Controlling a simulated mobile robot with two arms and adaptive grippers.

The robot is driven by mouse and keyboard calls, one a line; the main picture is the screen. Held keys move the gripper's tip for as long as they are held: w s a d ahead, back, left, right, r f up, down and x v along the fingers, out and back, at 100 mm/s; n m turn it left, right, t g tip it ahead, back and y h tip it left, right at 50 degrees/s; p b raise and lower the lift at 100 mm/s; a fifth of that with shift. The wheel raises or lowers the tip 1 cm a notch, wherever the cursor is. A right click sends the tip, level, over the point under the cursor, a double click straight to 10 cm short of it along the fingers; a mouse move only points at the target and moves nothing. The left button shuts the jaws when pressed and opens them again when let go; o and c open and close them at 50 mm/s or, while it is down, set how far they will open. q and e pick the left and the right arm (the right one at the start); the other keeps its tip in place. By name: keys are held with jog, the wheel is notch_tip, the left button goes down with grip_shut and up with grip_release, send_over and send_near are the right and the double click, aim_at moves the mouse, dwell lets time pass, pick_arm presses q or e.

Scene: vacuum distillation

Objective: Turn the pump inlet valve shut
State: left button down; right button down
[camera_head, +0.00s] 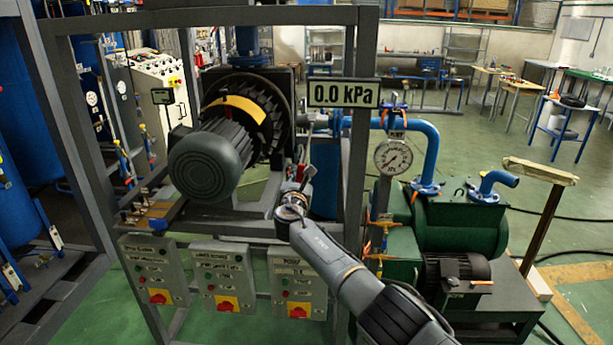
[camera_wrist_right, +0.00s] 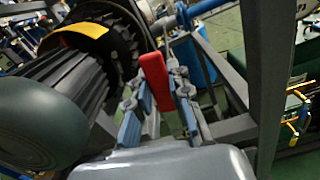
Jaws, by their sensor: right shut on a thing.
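A red handle (camera_wrist_right: 152,70), which looks like a valve lever, stands between the fingers of my right gripper (camera_wrist_right: 157,90) in the right wrist view. The gripper is shut on it. In the head view, my right gripper (camera_head: 298,188) is in front of the steel frame, just right of the big motor, with a little of the red handle (camera_head: 300,172) showing at its tip. The valve body is mostly hidden behind the gripper. My left gripper is not in view.
A grey motor (camera_head: 205,165) sits close left of the gripper. Frame posts (camera_head: 357,150) stand close right. A sign (camera_head: 343,93) reads 0.0 kPa. Beyond are a round gauge (camera_head: 393,157), blue pipe (camera_head: 431,150) and green pump (camera_head: 460,225). Control boxes (camera_head: 298,275) hang below.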

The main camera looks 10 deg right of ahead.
jog(key=shift+w+a+f+n, duration=0.1)
jog(key=shift+a+f+n, duration=0.05)
jog(key=shift+a+n, duration=0.55)
jog(key=shift+d, duration=0.15)
jog(key=c, duration=1.2)
grip_release()
jog(key=v, duration=1.2)
